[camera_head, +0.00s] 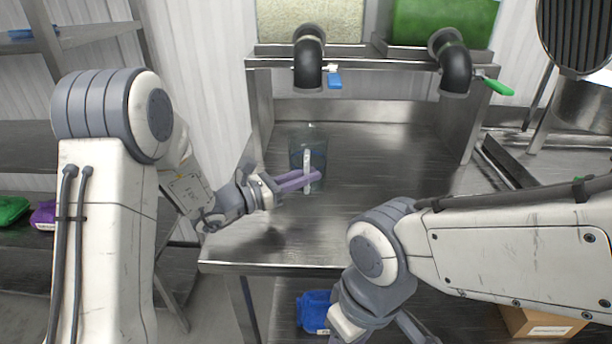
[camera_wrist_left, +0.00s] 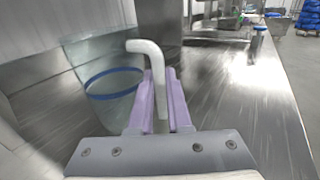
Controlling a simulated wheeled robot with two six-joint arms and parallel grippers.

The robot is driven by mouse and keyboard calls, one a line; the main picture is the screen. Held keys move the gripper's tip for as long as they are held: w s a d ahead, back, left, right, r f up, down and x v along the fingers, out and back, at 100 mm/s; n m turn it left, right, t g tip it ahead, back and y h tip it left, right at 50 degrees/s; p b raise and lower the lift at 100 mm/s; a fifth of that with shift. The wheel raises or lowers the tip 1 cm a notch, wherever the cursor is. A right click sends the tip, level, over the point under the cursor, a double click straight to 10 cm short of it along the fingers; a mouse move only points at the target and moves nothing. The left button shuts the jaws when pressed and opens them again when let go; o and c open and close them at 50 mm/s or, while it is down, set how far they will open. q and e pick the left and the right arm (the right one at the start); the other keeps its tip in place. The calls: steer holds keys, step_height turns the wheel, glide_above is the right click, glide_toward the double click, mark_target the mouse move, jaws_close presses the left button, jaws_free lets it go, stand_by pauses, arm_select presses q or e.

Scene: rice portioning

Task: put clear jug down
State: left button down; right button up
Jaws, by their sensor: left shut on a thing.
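The clear jug (camera_head: 317,146) stands upright on or just above the steel table (camera_head: 390,170), below the left dispenser spout; I cannot tell whether its base touches. It is see-through, with a white handle (camera_head: 307,160) facing my left gripper. In the left wrist view the jug (camera_wrist_left: 95,65) shows a blue ring, and its white handle (camera_wrist_left: 155,75) runs between the purple fingers. My left gripper (camera_head: 308,179) is shut on that handle. My right arm comes in from the right in the head view, and its fingertips are hidden or out of frame.
Two black spouts stand above the table, one with a blue lever (camera_head: 334,80) and one with a green lever (camera_head: 497,87). The table's middle and right are clear. A blue item (camera_head: 314,311) and a cardboard box (camera_head: 541,324) lie below.

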arm_select(q)
steer(key=shift+f, duration=0.2)
steer(key=c, duration=0.9)
jaws_free()
steer(key=shift+o, duration=0.2)
steer(key=shift+r, duration=0.1)
steer(key=shift+r, duration=0.15)
steer(key=b+v, duration=0.1)
steer(key=v, duration=1.1)
